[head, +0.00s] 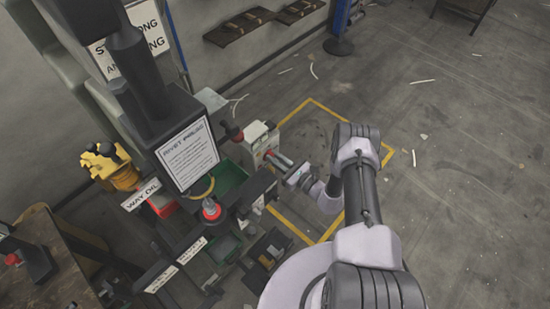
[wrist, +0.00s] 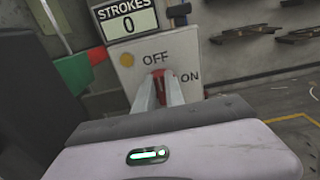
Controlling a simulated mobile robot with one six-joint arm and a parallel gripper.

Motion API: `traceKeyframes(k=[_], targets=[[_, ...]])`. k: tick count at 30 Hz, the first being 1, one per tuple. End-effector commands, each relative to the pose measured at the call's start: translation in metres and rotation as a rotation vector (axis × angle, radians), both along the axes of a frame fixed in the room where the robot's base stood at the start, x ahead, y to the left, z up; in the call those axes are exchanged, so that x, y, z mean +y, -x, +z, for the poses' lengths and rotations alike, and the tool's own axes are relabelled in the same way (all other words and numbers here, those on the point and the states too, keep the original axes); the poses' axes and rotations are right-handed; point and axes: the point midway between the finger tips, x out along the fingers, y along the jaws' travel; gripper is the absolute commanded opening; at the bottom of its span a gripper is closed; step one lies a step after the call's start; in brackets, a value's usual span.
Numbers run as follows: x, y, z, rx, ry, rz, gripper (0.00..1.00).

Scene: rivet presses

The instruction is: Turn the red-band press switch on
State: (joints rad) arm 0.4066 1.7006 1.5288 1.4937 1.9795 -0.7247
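The press's pale switch box (wrist: 185,50) fills the middle of the wrist view, with OFF and ON labels and a STROKES counter (wrist: 127,22) reading 0. The red switch (wrist: 158,80) sits low on its face, below OFF and left of ON, partly hidden by my fingers. My gripper (wrist: 159,82) points at the box; its two fingers stand apart, with the red switch showing between their tips. Whether they touch it I cannot tell. In the head view my gripper (head: 282,160) is at the right side of the switch box (head: 258,137).
The dark press column (head: 140,70) with a rivet press sign (head: 188,155) stands left of the box. Green bins (head: 228,180) and a yellow device (head: 110,165) are nearby. Open floor (head: 450,150) lies to the right, with a yellow line (head: 335,112) behind my arm.

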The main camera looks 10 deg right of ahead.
Motion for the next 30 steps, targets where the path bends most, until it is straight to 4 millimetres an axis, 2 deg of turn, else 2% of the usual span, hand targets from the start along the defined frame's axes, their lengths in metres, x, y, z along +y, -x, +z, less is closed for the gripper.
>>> traceKeyframes(k=[14, 30], targets=[[-0.0009, -0.0005, -0.0015, 0.032, -0.048, 0.0, 0.0], [-0.0055, -0.0034, -0.005, 0.285, -0.427, 0.001, 0.0]])
